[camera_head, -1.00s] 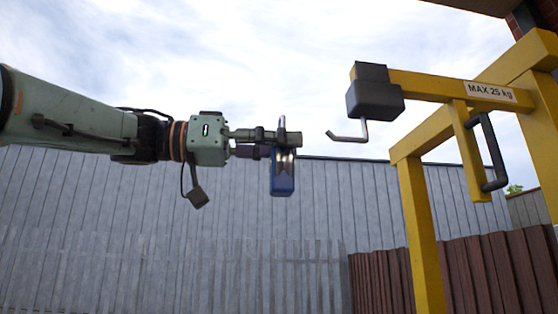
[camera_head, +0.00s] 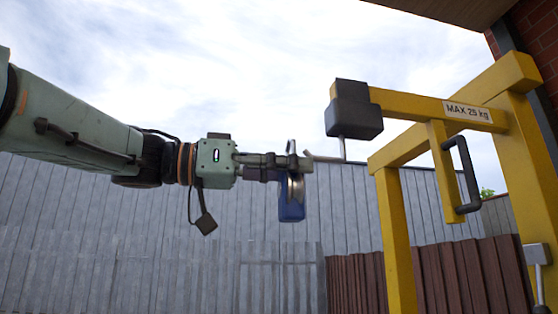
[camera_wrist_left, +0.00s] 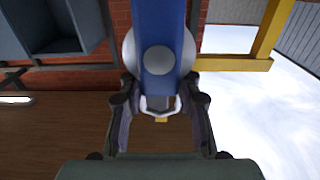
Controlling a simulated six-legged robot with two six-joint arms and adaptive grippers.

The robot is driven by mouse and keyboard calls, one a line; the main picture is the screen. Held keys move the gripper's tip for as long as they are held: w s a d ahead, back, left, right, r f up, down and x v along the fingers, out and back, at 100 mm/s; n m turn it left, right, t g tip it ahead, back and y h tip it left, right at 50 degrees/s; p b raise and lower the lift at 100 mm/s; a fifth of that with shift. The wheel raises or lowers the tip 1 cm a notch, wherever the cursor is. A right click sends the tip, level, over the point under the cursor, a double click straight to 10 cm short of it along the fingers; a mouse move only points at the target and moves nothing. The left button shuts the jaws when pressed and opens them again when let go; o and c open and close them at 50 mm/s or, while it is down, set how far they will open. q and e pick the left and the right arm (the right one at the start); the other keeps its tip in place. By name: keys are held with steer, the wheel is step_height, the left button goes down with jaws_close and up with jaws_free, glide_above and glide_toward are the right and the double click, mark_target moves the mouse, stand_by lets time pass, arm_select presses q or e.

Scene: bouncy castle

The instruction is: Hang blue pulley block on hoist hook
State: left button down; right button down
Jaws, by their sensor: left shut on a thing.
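My left gripper (camera_head: 288,162) is shut on the top of the blue pulley block (camera_head: 291,207), which hangs upright below the fingers. A metal loop stands just above the fingers. The grey hoist hook (camera_head: 330,159) hangs below a dark block on the yellow beam. Its tip meets the block's loop in the head view; I cannot tell whether it is inside the loop or only in line with it. In the left wrist view the blue block (camera_wrist_left: 158,50) lies between the two fingers (camera_wrist_left: 160,108). My right gripper is not in view.
The yellow hoist frame (camera_head: 393,245), with a "MAX 25 kg" label (camera_head: 467,111) and dark handle (camera_head: 467,175), stands at the right. A grey metal fence (camera_head: 130,240) and brown panels (camera_head: 450,280) are behind. Open sky surrounds the arm above.

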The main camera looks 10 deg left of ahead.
arm_select(q)
steer(key=shift+p+x, duration=0.55)
steer(key=shift+x, duration=0.3)
steer(key=d, duration=0.1)
steer(key=w+d+f, duration=0.1)
steer(key=d, duration=0.1)
steer(key=shift+w+d+f, duration=0.1)
steer(key=shift+d+f, duration=0.05)
steer(key=shift+d, duration=0.2)
steer(key=shift+a, duration=0.1)
steer(key=c, duration=1.2)
jaws_free()
steer(key=o, duration=0.3)
steer(key=shift+f, duration=0.1)
